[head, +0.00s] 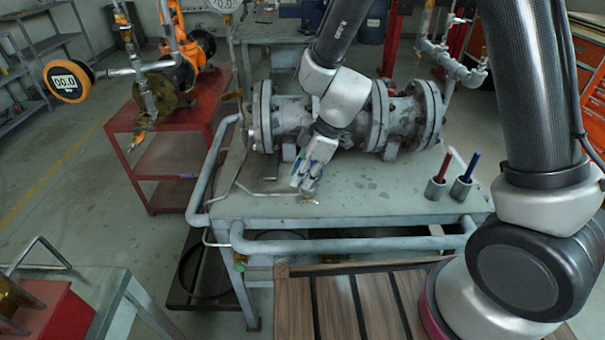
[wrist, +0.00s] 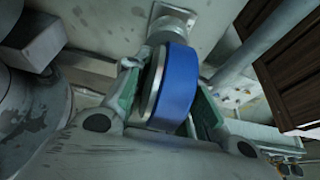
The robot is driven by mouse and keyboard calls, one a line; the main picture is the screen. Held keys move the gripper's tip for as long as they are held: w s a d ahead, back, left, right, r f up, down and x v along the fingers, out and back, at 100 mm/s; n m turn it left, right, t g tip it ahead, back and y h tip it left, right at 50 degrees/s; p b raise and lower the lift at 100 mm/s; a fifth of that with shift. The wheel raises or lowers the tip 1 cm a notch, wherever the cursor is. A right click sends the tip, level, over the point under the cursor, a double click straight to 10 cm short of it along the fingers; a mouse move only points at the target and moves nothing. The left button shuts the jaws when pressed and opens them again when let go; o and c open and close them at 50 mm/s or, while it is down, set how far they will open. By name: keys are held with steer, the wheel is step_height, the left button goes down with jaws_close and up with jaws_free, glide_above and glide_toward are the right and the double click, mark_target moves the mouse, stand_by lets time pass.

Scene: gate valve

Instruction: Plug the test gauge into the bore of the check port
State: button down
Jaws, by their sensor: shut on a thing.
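My gripper (head: 308,180) is low over the front part of the grey bench, left of its middle, in the head view. In the wrist view its two greenish fingers (wrist: 168,100) are shut on a round, blue-rimmed thing, which I take to be the test gauge (wrist: 178,88). Its silver side faces left and its dial does not show. A short grey metal cylinder (wrist: 167,30) on a squarish base lies just beyond the gauge. I cannot tell whether this is the check port or the gauge's own stem. No bore opening shows in either view.
A large flanged valve body (head: 290,115) lies along the back of the bench (head: 375,200). Two small cups (head: 435,188) with a red and a blue rod stand at right. A pipe rail (head: 340,245) runs along the front. An orange digital gauge (head: 68,82) is at far left.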

steer(key=shift+f, duration=0.45)
stand_by(0.4)
steer(key=c, duration=0.6)
jaws_free()
steer(key=shift+c, duration=0.2)
steer(key=shift+r, duration=4)
